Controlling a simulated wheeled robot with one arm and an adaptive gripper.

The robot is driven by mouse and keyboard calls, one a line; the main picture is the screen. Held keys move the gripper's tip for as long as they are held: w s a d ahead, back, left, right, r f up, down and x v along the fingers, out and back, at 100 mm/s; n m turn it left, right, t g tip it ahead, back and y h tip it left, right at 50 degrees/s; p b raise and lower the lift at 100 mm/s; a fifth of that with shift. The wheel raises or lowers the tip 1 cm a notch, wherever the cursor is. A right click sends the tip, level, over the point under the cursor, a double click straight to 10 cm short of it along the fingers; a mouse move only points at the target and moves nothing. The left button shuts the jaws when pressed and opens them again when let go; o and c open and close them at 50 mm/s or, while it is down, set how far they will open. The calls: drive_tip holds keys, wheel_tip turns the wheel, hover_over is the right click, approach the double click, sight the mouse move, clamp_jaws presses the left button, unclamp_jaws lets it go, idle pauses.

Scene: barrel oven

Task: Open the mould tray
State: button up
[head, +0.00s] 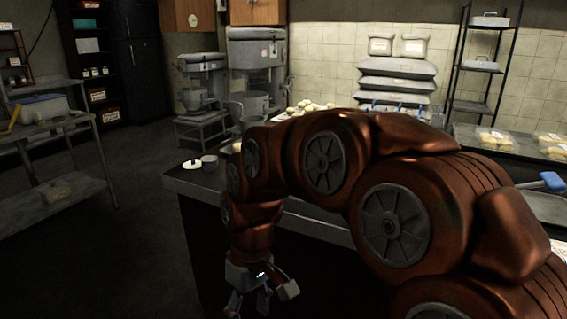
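My gripper (262,297) hangs pointing down at the bottom of the head view, in front of the dark side of the worktable (215,190). Its fingers are spread apart with nothing visible between them; the lowest finger parts are cut off by the picture's edge. I cannot make out a mould tray in this view. My copper-coloured arm covers much of the worktable's top and the area behind it.
A small dish (192,164) and a grey cup (209,162) stand near the worktable's left corner. Pale dough pieces (310,106) lie farther back. Mixers (257,70) stand behind. A metal table (60,130) is at left. The floor (130,215) between is clear.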

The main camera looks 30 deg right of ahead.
drive_tip(key=w+d+r+n+t+p, duration=0.1)
drive_tip(key=w+d+r+p, duration=0.2)
drive_tip(key=w, duration=0.4)
drive_tip(key=w+d+r+t+y+p, duration=0.1)
drive_tip(key=w+d+r+p, duration=0.15)
drive_tip(key=w+r, duration=0.35)
drive_tip(key=w+d+r+n+t+p, duration=0.1)
drive_tip(key=w+d+r, duration=0.25)
drive_tip(key=w, duration=0.45)
drive_tip(key=w+d+r+m+t+h+p, duration=0.1)
drive_tip(key=w+d+p, duration=0.25)
drive_tip(key=d, duration=0.65)
drive_tip(key=w+d+r+t+p, duration=0.1)
drive_tip(key=w+d+t+p, duration=0.3)
drive_tip(key=d, duration=0.7)
drive_tip(key=shift+w+a+f+g+b, duration=0.15)
drive_tip(key=shift+w+f+g, duration=0.4)
drive_tip(key=shift+f, duration=0.55)
drive_tip(key=shift+w+a+f+g+b, duration=0.1)
drive_tip(key=shift+w+a+f+g, duration=0.2)
drive_tip(key=shift+w+f, duration=0.65)
drive_tip(key=shift+w+a+f+g+b, duration=0.15)
drive_tip(key=shift+w+f+g, duration=0.25)
drive_tip(key=shift+f, duration=0.9)
clamp_jaws()
